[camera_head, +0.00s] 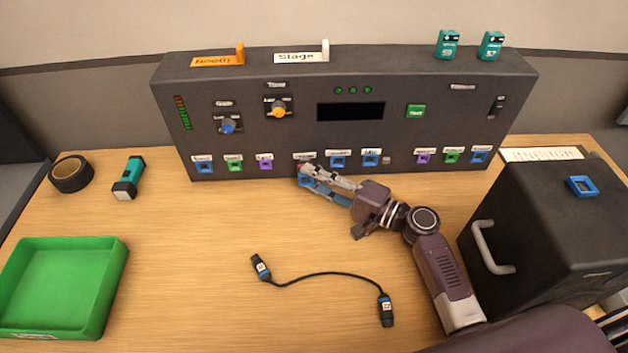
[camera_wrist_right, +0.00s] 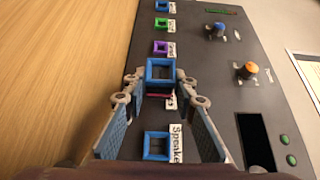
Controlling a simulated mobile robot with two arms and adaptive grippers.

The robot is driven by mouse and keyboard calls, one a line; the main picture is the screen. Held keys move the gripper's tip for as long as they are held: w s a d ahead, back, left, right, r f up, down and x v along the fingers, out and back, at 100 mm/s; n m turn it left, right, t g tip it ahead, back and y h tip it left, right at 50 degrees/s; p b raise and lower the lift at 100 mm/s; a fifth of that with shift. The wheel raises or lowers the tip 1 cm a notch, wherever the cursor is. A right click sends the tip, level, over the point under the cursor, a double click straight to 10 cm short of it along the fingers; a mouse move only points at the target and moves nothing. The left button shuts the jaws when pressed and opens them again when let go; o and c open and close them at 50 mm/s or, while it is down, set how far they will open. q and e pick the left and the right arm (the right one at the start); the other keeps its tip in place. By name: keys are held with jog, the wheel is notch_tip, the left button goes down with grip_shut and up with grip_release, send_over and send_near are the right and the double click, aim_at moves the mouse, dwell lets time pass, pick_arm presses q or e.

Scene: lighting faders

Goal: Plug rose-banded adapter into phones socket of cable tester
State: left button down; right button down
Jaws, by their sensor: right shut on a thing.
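My right gripper (camera_head: 308,175) reaches the lower front of the dark console (camera_head: 290,110). In the right wrist view, its fingers (camera_wrist_right: 158,84) are shut on a blue square-framed adapter (camera_wrist_right: 176,70) with a thin rose strip (camera_wrist_right: 158,96) at its lower edge. The held adapter is in front of the fourth socket position from the left and hides that socket. Its label is mostly covered, so I cannot read it. I cannot tell whether the adapter is in the socket or just short of it. The neighbouring blue socket (camera_wrist_right: 156,146) has a label beginning "Speake". My left gripper is not in view.
Other coloured sockets line the console's lower edge. A black cable (camera_head: 325,274) with two plugs lies in front. A green tray (camera_head: 120,262), tape roll (camera_head: 71,174) and flashlight (camera_head: 129,178) are at left. A black case (camera_head: 545,225) with another blue square piece (camera_head: 582,186) on top stands right.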

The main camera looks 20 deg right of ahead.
jog(key=shift+w+d+r+b, duration=0.1)
jog(key=shift+w+b, duration=0.1)
jog(key=shift+b, duration=0.1)
dwell(0.5)
jog(key=shift+w+r, duration=0.1)
jog(key=shift+r, duration=0.05)
dwell(0.5)
jog(key=c, duration=1.9)
grip_release()
jog(key=shift+c, duration=0.2)
jog(key=o, duration=0.4)
jog(key=shift+w, duration=0.1)
jog(key=shift+o, duration=0.2)
